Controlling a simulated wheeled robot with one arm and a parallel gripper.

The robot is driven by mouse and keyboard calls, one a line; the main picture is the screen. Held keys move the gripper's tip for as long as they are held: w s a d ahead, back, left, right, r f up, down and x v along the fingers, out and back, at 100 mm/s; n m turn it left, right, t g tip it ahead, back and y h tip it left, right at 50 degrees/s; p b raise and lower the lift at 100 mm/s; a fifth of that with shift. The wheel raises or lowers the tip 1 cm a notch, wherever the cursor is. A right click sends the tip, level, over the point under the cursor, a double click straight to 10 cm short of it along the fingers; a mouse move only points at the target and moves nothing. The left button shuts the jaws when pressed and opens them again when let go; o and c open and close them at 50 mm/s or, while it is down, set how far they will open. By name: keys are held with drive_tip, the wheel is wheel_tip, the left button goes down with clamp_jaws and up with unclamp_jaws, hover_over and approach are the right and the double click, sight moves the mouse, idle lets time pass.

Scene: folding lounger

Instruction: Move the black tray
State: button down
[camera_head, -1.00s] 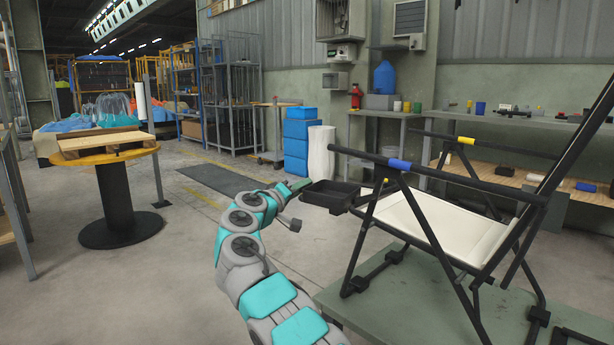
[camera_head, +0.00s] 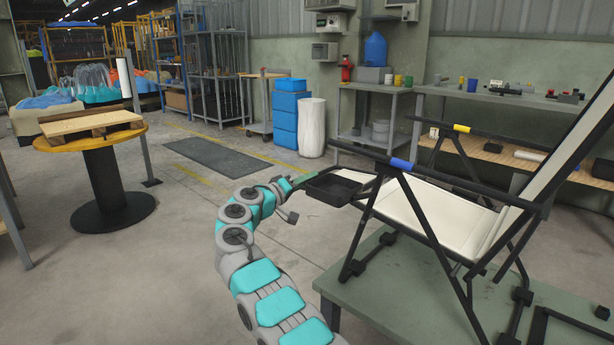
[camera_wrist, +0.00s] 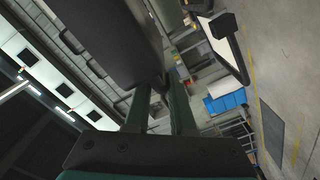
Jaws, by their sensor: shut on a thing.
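The black tray (camera_head: 334,190) is a shallow open box, off the floor at the left end of the lounger. My gripper (camera_head: 304,180) is shut on its left edge. In the wrist view the tray is the large dark shape (camera_wrist: 105,40) at the upper left, meeting the tips of my gripper's green fingers (camera_wrist: 163,90). The tray looks empty and roughly level in the head view. Its right side overlaps the lounger's frame in the picture; I cannot tell whether they touch.
The folding lounger (camera_head: 431,215), with a white seat and black tubes, stands on a green table (camera_head: 385,300) at the right. A round yellow-topped stand (camera_head: 125,140) is at the left. Blue boxes (camera_head: 288,118) and a shelf bench (camera_head: 400,90) are behind.

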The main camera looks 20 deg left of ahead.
drive_tip(key=shift+w+d+f, duration=0.2)
drive_tip(key=shift+w+f, duration=0.05)
drive_tip(key=shift+f, duration=0.45)
drive_tip(key=c, duration=1)
unclamp_jaws()
drive_tip(key=shift+w, duration=0.1)
drive_tip(key=shift+o, duration=0.6)
drive_tip(key=shift+r, duration=0.1)
drive_tip(key=shift+r, duration=0.1)
drive_tip(key=shift+a+r, duration=0.1)
drive_tip(key=shift+r, duration=0.15)
drive_tip(key=b+v, duration=0.2)
drive_tip(key=v, duration=0.6)
